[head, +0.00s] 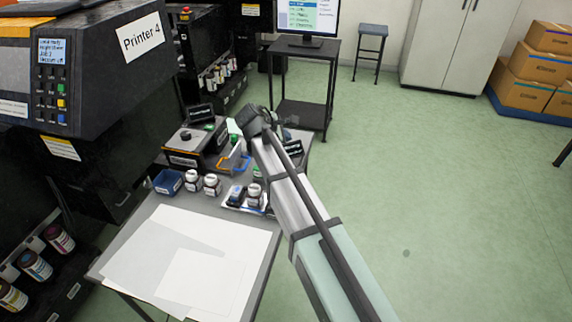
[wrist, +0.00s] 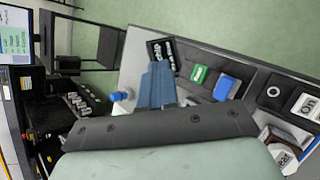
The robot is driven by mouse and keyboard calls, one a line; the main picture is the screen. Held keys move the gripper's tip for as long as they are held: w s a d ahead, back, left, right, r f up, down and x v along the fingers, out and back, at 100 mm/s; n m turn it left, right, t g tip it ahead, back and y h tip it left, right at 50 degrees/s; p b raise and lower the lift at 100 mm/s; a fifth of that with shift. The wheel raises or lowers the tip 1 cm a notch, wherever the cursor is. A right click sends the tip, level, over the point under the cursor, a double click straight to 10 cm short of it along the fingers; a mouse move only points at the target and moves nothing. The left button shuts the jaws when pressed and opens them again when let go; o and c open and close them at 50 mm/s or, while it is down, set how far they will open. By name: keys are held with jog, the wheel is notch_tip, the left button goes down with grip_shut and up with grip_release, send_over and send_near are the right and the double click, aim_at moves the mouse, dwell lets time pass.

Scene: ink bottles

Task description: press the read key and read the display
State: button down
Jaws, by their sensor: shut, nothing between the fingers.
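A green block with small white lettering (wrist: 199,75), perhaps the read key, lies on a grey surface in the wrist view, beside a blue block (wrist: 226,88). A dark panel with white characters (wrist: 163,52), perhaps the display, stands just beyond my fingers; I cannot read it. My gripper (wrist: 157,72) is shut and empty, to the left of the green block and apart from it in the picture. In the head view my gripper (head: 250,121) is over the far end of the bench, its fingertips hidden. A small dark screen (head: 293,147) shows right of my arm.
Printer 4 (head: 98,70) stands at the left. A boxy dark device (head: 190,140), a blue tray (head: 168,181) and several ink bottles (head: 212,184) crowd the bench. White sheets (head: 190,260) cover its near end. Open green floor lies to the right.

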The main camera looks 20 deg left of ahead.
jog(key=shift+a, duration=0.1)
dwell(0.3)
jog(key=shift+f, duration=4.35)
jog(key=shift+f, duration=0.15)
jog(key=shift+f, duration=0.25)
jog(key=shift+f, duration=0.45)
jog(key=shift+r, duration=0.9)
jog(key=shift+r, duration=0.1)
jog(key=shift+r, duration=2.4)
